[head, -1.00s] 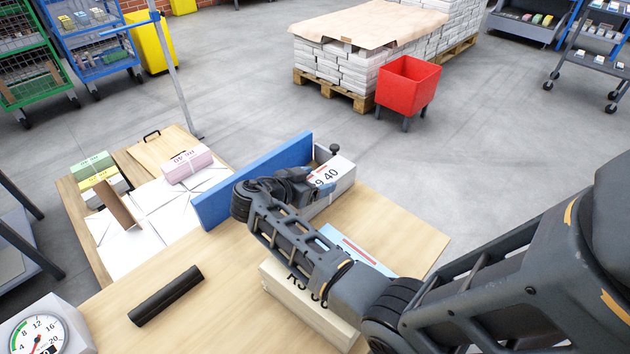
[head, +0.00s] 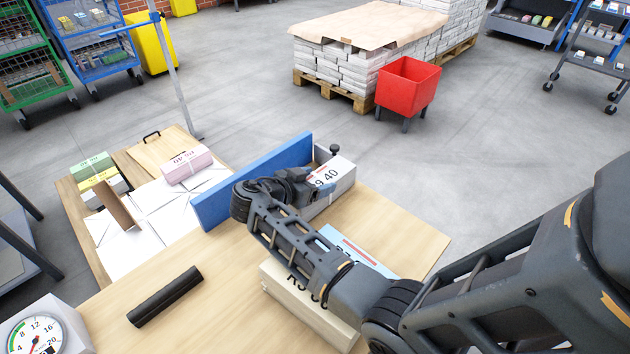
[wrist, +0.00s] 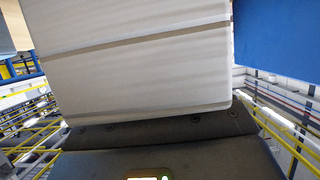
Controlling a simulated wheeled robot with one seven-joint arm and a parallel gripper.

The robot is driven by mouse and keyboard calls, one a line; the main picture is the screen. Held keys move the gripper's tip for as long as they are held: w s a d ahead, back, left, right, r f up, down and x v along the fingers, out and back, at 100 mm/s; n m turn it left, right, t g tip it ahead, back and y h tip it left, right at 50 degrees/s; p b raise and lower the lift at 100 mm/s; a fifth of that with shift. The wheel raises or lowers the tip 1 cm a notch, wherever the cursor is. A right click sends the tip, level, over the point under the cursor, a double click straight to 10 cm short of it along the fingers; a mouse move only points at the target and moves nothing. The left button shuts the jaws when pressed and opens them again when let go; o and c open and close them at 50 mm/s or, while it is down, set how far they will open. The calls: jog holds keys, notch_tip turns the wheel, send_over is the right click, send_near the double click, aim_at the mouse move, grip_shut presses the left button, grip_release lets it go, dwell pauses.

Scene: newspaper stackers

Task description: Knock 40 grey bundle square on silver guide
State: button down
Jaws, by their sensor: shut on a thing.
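The grey bundle (head: 341,190) marked 40 stands on the table against the blue board, its top label partly covered by my arm. My gripper (head: 305,185) is at the near left end of this bundle, its fingertips mostly hidden in the head view. In the wrist view the bundle (wrist: 135,60) fills the upper middle as a pale, strapped face, close against the dark gripper body (wrist: 160,135). My gripper is shut on the bundle. A silver guide plate (head: 322,154) with a dark knob shows behind the bundle at the end of the blue board.
The blue board (head: 255,180) stands upright along the table (head: 235,260). A cream bundle (head: 300,305) and a light blue one (head: 355,250) lie under my forearm. A black roller (head: 165,297) and a dial scale (head: 40,335) are at left. Pink bundle (head: 187,165) lies beyond the board.

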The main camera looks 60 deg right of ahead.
jog(key=shift+w+a+r+b, duration=0.1)
jog(key=shift+w+a+b, duration=0.15)
jog(key=shift+a, duration=0.55)
jog(key=shift+w+a+b, duration=0.25)
jog(key=shift+a, duration=0.55)
jog(key=shift+r, duration=0.15)
jog(key=shift+r+p, duration=1.8)
jog(key=shift+r, duration=1.05)
